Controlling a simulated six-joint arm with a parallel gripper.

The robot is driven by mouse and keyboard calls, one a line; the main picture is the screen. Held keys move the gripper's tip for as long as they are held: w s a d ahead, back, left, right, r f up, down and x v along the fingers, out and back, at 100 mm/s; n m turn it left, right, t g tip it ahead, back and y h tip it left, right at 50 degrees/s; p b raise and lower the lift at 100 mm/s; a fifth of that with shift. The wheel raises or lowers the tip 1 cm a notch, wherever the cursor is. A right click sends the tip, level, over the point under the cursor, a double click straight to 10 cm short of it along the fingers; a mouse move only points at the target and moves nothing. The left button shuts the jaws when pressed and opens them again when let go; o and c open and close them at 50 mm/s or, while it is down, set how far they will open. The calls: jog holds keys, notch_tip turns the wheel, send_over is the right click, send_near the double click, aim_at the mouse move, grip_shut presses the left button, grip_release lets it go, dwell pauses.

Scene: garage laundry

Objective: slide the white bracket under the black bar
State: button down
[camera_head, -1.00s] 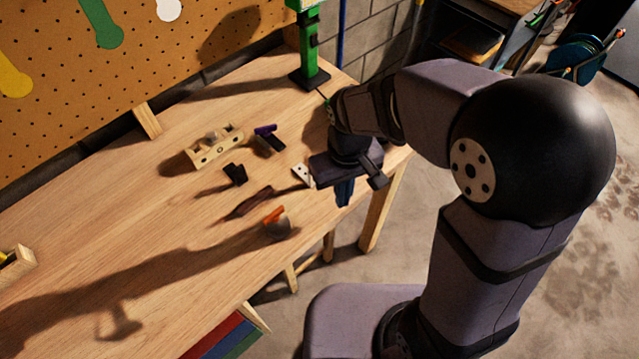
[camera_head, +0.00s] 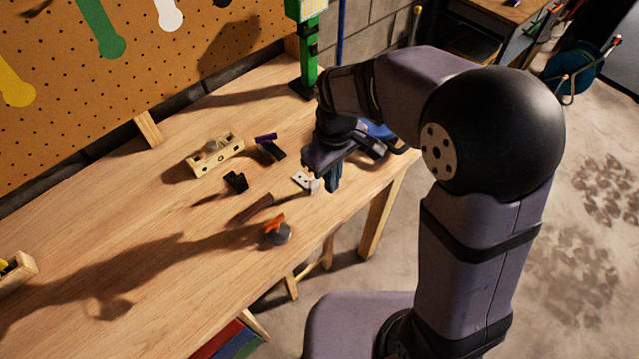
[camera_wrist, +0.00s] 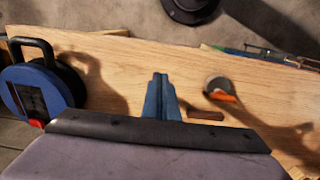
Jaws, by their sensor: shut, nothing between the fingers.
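The white bracket (camera_head: 304,182) lies on the workbench in the head view, near the front edge. It has dark holes. My gripper (camera_head: 333,180) is shut and empty, with its blue fingers pointing down just right of the bracket. I cannot tell whether they touch it. The shut fingers also show in the wrist view (camera_wrist: 161,95), where I cannot make out the bracket. A small black block (camera_head: 235,182) stands left of the bracket, and a dark brownish bar (camera_head: 252,209) lies below-left of it. I cannot tell for sure which is the black bar.
A grey disc with an orange part (camera_head: 276,233) lies near the front edge. A wooden block with holes (camera_head: 214,155) and a purple-and-black piece (camera_head: 270,148) lie farther back. A blue case (camera_wrist: 38,92) stands beside my gripper. The left bench is mostly clear.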

aim_at(298, 176)
notch_tip(298, 176, down, 6)
jog(key=shift+f+p, duration=0.15)
jog(key=shift+p, duration=0.5)
jog(key=shift+w+a+f+p, duration=0.15)
jog(key=shift+w+a+p, duration=0.6)
jog(key=shift+w+a, duration=0.15)
jog(key=shift+w+a+f+p, duration=0.1)
jog(key=shift+w+a+p, duration=0.2)
jog(key=shift+w+a, duration=0.25)
jog(key=w+a, duration=0.5)
jog(key=shift+w+a, duration=0.35)
